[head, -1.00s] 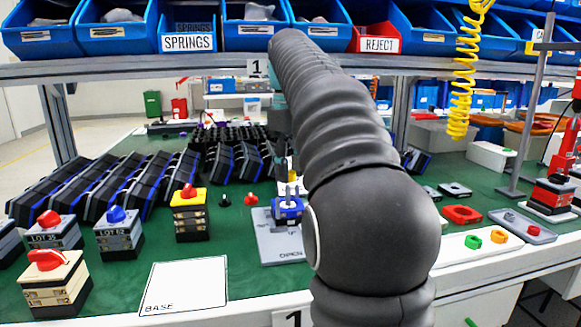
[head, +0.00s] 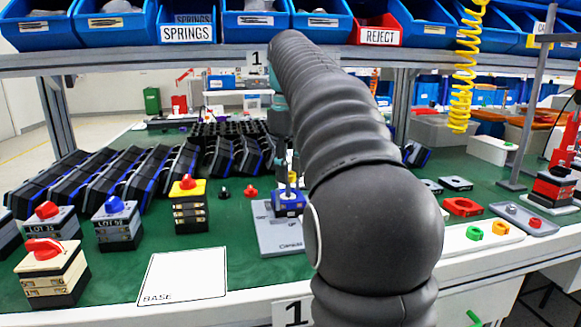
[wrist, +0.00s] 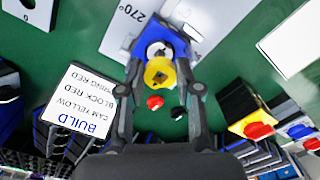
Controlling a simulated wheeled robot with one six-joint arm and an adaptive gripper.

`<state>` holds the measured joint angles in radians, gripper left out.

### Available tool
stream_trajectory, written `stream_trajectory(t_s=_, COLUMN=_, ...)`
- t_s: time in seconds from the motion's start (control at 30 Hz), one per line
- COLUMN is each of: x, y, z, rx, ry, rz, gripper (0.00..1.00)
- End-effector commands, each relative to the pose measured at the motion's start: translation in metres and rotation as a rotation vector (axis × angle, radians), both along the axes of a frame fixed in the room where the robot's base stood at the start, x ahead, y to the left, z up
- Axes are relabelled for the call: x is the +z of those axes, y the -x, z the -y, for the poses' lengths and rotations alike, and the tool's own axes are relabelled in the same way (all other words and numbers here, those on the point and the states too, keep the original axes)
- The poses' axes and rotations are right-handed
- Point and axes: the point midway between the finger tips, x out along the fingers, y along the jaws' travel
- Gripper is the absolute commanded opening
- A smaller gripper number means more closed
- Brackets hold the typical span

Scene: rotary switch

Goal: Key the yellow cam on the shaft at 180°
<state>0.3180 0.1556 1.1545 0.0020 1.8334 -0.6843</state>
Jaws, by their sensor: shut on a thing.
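The yellow cam (wrist: 159,72) is held between the two fingers of my gripper (wrist: 163,85). It also shows as a small yellow patch in the head view (head: 292,177). The blue block (head: 288,204) stands on a grey plate (head: 270,235), and part of it shows behind the cam in the wrist view (wrist: 180,45). A pale round part, seemingly the shaft (wrist: 159,49), shows beside the cam, which overlaps it in the picture. I cannot tell whether they touch. The plate bears a 270° mark; a 180° mark cannot be read. My arm hides some of the plate.
A red knob (head: 251,190) and a black knob (head: 224,192) lie near the block. A switch stack with a yellow top (head: 189,205) stands to the left. A white BASE card (head: 183,275) lies in front. A build card (wrist: 76,98) shows in the wrist view.

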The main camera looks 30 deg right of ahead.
Motion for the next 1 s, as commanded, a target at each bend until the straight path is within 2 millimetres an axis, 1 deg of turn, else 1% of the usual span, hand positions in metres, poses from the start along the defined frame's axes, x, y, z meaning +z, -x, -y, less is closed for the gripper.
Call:
stream_trajectory(t_s=0.03, x=-0.002, y=0.0, z=0.0, rx=0.0, ry=0.0, rz=0.0, gripper=0.21)
stream_trajectory(t_s=0.07, x=-0.002, y=0.0, z=0.0, rx=0.0, ry=0.0, rz=0.0, gripper=0.36)
stream_trajectory(t_s=0.1, x=-0.001, y=0.0, z=0.0, rx=0.0, ry=0.0, rz=0.001, gripper=0.47)
stream_trajectory(t_s=0.17, x=-0.001, y=0.0, z=0.0, rx=0.0, ry=0.0, rz=0.0, gripper=0.61)
stream_trajectory(t_s=0.2, x=-0.001, y=0.0, z=0.0, rx=0.0, ry=0.0, rz=0.0, gripper=0.63)
stream_trajectory(t_s=0.67, x=0.001, y=0.0, z=0.0, rx=0.0, ry=0.001, rz=0.001, gripper=0.63)
stream_trajectory(t_s=0.77, x=0.009, y=0.0, z=0.0, rx=0.0, ry=0.001, rz=0.001, gripper=0.63)
stream_trajectory(t_s=1.0, x=0.046, y=-0.001, z=0.0, rx=0.0, ry=0.001, rz=0.003, gripper=0.63)
